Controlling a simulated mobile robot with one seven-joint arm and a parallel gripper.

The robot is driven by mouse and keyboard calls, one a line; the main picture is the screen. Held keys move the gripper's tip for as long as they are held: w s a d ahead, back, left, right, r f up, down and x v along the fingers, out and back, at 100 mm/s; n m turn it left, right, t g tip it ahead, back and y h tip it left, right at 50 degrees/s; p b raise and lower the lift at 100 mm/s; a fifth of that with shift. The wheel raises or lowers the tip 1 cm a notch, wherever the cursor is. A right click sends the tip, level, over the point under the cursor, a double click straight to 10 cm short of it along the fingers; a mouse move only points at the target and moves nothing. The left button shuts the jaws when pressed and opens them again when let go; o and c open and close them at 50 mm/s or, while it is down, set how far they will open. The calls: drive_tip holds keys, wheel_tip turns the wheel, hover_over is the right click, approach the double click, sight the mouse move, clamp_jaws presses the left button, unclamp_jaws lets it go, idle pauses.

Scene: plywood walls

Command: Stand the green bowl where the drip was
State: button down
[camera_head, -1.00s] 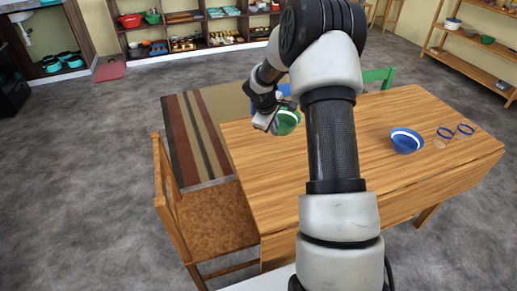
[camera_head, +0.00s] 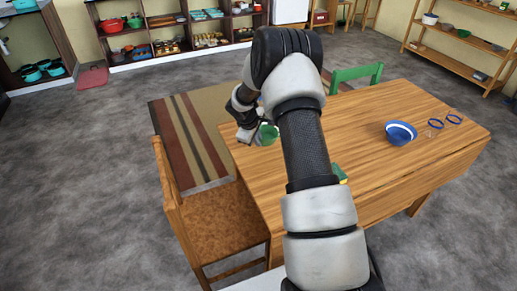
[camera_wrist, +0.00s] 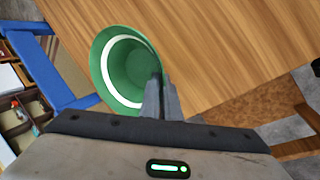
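The green bowl (camera_head: 268,135) is at the far left part of the wooden table (camera_head: 390,180), partly hidden by my gripper. In the wrist view the bowl (camera_wrist: 122,60) is green with a white band inside. My gripper (camera_wrist: 160,90) has its fingers close together on the bowl's near rim. In the head view my gripper (camera_head: 245,134) is at the bowl's left side. I cannot tell whether the bowl touches the table. I cannot make out a drip; my arm covers part of the tabletop.
A blue bowl with a white band (camera_head: 401,133) stands on the table's right, beside two blue rings (camera_head: 445,121). A green and yellow object (camera_head: 340,173) lies partly behind my arm. A wooden chair (camera_head: 215,220) is at the left, a green chair (camera_head: 357,74) behind, a blue chair (camera_wrist: 40,70) in the wrist view.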

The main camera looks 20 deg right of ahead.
drive_tip(key=shift+f, duration=1.9)
drive_tip(key=shift+f+b, duration=0.2)
drive_tip(key=shift+b, duration=0.2)
drive_tip(key=c, duration=2)
unclamp_jaws()
